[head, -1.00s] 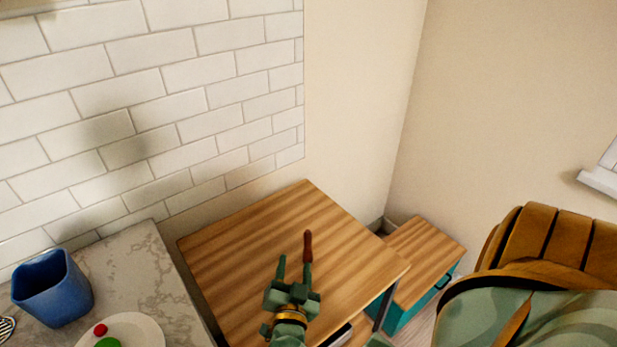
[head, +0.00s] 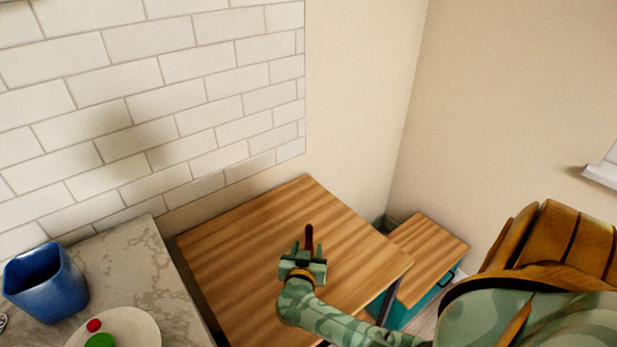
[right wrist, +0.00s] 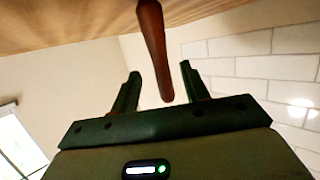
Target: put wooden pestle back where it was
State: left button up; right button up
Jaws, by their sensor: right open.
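The wooden pestle (head: 309,234) is reddish-brown and slim, and it is at the wooden table top (head: 235,252) in the head view. My right gripper (head: 308,252) is over this table, open, with its fingers pointing toward the pestle. In the right wrist view the pestle (right wrist: 155,45) extends from the wooden surface at the top edge toward the space between the two open fingertips (right wrist: 160,75). The jaws are apart and not closed on it. I cannot tell whether the pestle touches a finger. My left gripper is not in view.
A marble counter (head: 120,265) at left holds a blue cup (head: 45,285) and a white plate (head: 140,325) with red and green items. A lower teal cabinet with a wooden top (head: 430,255) stands right of the table. Tiled and plain walls close off the back.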

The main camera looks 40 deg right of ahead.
aim_at(308, 242)
jog(key=b+x, duration=0.1)
jog(key=x, duration=0.4)
jog(key=shift+b, duration=0.3)
jog(key=shift+r, duration=0.15)
jog(key=shift+c, duration=0.9)
grip_shut()
